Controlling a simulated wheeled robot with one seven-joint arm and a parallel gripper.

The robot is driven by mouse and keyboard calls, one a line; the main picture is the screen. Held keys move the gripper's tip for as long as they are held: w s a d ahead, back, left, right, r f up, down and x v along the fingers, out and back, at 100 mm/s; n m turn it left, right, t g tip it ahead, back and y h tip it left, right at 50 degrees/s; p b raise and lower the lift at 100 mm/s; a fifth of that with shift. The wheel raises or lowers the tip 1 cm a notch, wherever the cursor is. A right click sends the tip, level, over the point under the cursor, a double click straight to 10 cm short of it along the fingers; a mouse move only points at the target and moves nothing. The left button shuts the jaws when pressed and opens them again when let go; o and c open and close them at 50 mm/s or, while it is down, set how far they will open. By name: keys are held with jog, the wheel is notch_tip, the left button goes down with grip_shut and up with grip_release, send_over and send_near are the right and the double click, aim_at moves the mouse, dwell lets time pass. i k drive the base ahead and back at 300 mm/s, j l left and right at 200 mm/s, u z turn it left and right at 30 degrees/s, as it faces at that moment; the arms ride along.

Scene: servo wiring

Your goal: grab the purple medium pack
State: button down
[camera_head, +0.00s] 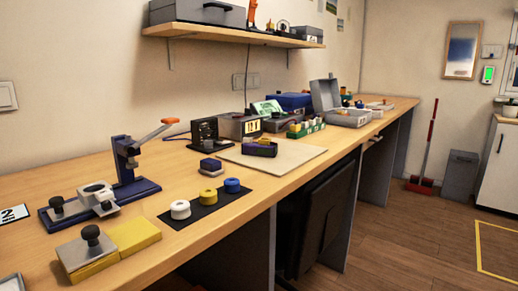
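A small dark purple pack (260,149) with a yellowish part on it lies on a pale mat (292,152) on the long wooden bench. A second small box, blue-grey and dark (210,167), sits on or beside the mat's left corner. At this size I cannot tell for sure which is the purple medium pack. My gripper is not in view, so its state does not show.
A lever press (128,165) stands on the bench at left, with a yellow block (133,236) in front. White, yellow and blue spools (206,197) sit on a black strip. A power unit (240,126) and an open grey case (333,97) stand behind. A chair (312,215) is below the bench.

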aim_at(264, 148)
jog(key=i+l, duration=0.25)
jog(key=i+l+u, duration=0.4)
jog(key=l, duration=0.25)
jog(key=l+u, duration=0.2)
jog(key=l, duration=0.15)
jog(key=i+l+u, duration=0.1)
jog(key=l+u, duration=0.15)
jog(key=l, duration=0.15)
